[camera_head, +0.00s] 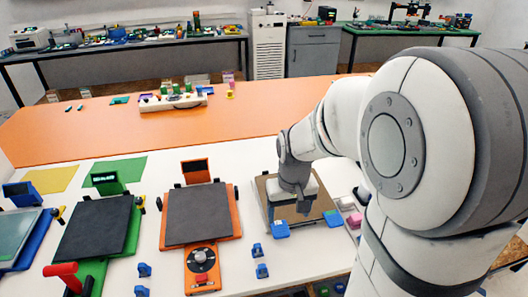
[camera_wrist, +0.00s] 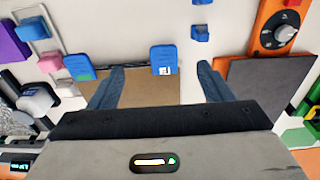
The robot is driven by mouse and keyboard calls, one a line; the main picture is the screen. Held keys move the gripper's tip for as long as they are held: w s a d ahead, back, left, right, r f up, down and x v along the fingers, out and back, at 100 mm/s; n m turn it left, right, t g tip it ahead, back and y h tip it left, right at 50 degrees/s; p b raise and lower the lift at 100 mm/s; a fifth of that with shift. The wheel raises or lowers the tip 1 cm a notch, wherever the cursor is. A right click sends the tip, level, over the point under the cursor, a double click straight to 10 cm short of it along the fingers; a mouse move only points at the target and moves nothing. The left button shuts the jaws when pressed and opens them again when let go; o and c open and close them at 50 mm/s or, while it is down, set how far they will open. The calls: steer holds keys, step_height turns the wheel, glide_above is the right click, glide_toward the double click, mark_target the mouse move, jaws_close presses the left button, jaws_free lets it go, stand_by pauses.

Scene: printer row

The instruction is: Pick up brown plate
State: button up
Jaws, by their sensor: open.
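The brown plate (camera_head: 321,204) lies flat on the white table, right of the middle, partly hidden under my arm and gripper. In the wrist view the brown plate (camera_wrist: 145,92) shows between and left of the fingers, with the gripper body covering the rest. My gripper (camera_head: 298,206) is over the plate, pointing down. A blue clip (camera_wrist: 164,59) sits at the plate's edge between the fingertips. Another blue clip (camera_wrist: 79,67) sits at its left. Whether the fingers touch the plate cannot be told.
An orange printer (camera_head: 239,217) with a dark bed (camera_head: 198,213) stands left of the plate. A green printer (camera_head: 95,227) is further left. Small blue parts (camera_head: 262,271) lie in front. Pink blocks (camera_head: 353,219) are on the right. The orange surface (camera_head: 150,128) behind is mostly clear.

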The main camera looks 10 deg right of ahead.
mark_target(281, 230)
steer(key=shift+g, duration=0.3)
steer(key=w+f, duration=0.3)
steer(key=shift+p, duration=0.35)
steer(key=f, duration=0.5)
steer(key=w+f, duration=0.1)
steer(key=f, duration=0.2)
steer(key=shift+a+p, duration=0.25)
steer(key=shift+p, duration=0.05)
steer(key=shift+c, duration=0.2)
steer(key=c, duration=1.4)
